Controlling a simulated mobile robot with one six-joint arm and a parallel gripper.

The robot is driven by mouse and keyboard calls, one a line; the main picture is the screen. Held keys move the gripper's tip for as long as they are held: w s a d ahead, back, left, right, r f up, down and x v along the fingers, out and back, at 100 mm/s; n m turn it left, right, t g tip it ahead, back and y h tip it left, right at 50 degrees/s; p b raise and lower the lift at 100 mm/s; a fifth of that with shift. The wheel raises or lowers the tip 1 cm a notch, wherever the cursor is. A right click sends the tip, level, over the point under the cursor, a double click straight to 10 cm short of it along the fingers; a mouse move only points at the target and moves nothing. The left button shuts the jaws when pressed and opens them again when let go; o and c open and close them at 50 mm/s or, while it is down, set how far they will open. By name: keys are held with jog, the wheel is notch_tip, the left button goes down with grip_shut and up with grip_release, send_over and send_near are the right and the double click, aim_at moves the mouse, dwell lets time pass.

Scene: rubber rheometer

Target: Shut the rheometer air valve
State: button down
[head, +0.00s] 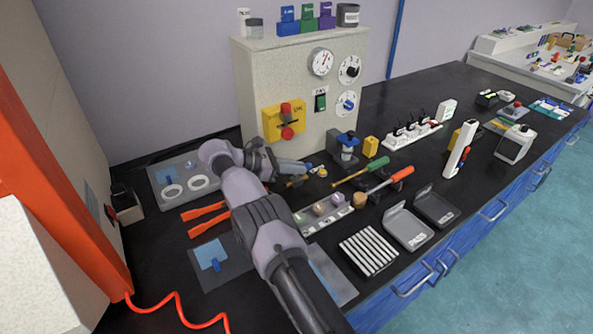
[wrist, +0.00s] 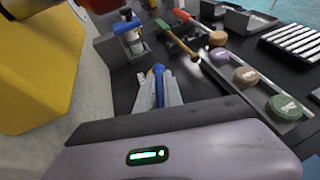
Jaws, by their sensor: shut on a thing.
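The grey rheometer cabinet (head: 305,70) stands at the back of the black bench. A yellow panel (head: 271,122) with red knob-like parts (head: 287,132) is on its front. That yellow panel also fills the left of the wrist view (wrist: 35,75), with a red part (wrist: 30,6) at the top. I cannot tell for sure which part is the air valve. My gripper (head: 304,168) is low in front of the cabinet, below the yellow panel. In the wrist view my jaws (wrist: 158,92) are shut on a slim blue piece (wrist: 158,80), mostly hidden between the fingers.
A blue-topped dispenser (head: 347,146) and a yellow block (head: 370,147) stand right of my gripper. Green-handled (head: 376,163) and red-handled (head: 400,174) tools lie nearby. A tray with round samples (head: 307,222) lies in front.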

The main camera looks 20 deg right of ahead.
jog(key=c, duration=1.6)
grip_release()
jog(key=shift+s+f, duration=0.15)
jog(key=shift+f, duration=0.15)
jog(key=shift+o, duration=0.6)
jog(key=shift+r, duration=0.1)
